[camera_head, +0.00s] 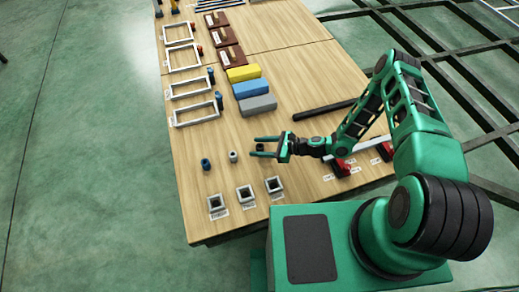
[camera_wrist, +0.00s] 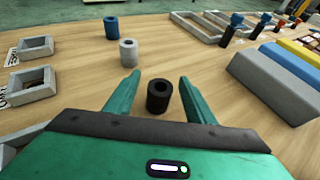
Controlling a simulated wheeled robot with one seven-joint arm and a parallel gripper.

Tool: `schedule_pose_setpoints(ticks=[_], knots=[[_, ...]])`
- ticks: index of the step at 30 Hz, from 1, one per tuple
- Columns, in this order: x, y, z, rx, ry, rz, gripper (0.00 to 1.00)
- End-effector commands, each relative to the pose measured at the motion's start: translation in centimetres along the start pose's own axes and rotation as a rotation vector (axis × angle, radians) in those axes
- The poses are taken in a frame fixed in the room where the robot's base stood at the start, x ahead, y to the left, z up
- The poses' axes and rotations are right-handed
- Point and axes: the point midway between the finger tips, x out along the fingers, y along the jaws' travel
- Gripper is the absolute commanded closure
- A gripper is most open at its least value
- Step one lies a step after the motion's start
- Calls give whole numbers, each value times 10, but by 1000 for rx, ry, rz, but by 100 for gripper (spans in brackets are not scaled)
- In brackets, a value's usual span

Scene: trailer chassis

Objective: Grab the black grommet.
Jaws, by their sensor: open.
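The black grommet (camera_wrist: 158,97) is a short dark cylinder with a hole in its top. It stands upright on the wooden table, between my gripper's two fingers in the wrist view, with gaps on both sides. My gripper (camera_wrist: 160,78) is open and holds nothing. In the head view my gripper (camera_head: 254,147) reaches left, low over the table, and the grommet shows as a small dark spot (camera_head: 260,147) between the fingers.
A white grommet (camera_head: 233,156) and a blue one (camera_head: 206,164) stand farther left. Several square sockets (camera_head: 246,193) line the near table edge. Grey (camera_head: 258,104), blue and yellow blocks and white frames (camera_head: 196,112) lie farther back. A black bar (camera_head: 320,108) lies right of the blocks.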

Motion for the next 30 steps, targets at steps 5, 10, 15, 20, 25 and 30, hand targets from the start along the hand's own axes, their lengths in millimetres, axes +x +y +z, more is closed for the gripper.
schedule_pose_setpoints(ticks=[5, 10, 15, 20, 25, 30], knots=[[25, 0, 0, -3, 0, 2, 50], [34, -1, 0, -1, 0, 0, 50], [34, -1, 0, -1, 0, -1, 50], [34, -1, 0, -1, 0, -1, 82], [34, -1, 0, -1, 0, -1, 95], [34, -1, 0, -1, 0, -1, 95]])
